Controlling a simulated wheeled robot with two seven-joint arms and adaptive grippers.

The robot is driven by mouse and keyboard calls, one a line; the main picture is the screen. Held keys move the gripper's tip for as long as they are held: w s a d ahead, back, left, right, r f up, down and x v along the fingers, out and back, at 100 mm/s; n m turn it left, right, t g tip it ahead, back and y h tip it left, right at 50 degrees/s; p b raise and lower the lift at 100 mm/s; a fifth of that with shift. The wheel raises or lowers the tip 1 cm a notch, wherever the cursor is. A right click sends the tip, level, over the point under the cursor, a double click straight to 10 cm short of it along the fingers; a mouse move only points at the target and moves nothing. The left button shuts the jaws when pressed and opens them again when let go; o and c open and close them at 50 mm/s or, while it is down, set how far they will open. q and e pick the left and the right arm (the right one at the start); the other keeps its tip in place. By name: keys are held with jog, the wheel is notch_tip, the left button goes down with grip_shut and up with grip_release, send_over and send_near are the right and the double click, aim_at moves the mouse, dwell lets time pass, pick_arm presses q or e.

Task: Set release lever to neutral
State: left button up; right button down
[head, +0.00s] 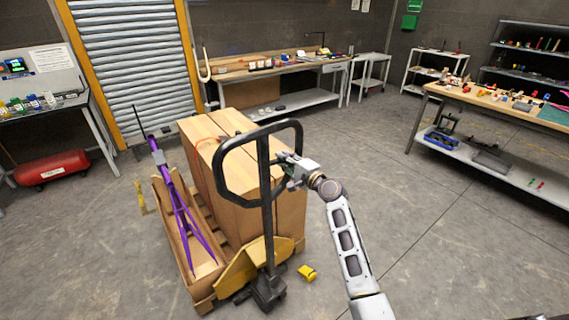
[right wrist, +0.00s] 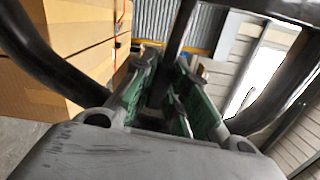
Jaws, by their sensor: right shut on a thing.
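The pallet jack's dark looped handle (head: 224,171) stands upright in front of the boxes in the head view. My right gripper (head: 284,163) is at the right side of the handle loop, beside its upright middle bar (head: 265,185). In the right wrist view my right gripper (right wrist: 172,85) has its green-padded fingers around a small dark part, apparently the release lever. The lever is mostly hidden by the fingers, and its setting cannot be read. The middle bar (right wrist: 180,32) rises just beyond the fingertips. My left gripper is not in view.
Tall cardboard boxes (head: 222,185) sit on a wooden pallet with a purple frame (head: 181,205) beside them. A yellow object (head: 307,272) lies on the floor near the jack. A workbench (head: 500,104) stands at the right. The floor between is clear.

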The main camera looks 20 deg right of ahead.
jog(key=shift+r+n, duration=0.4)
jog(key=shift+n, duration=0.4)
jog(key=c, duration=1.4)
grip_release()
jog(key=shift+v, duration=6)
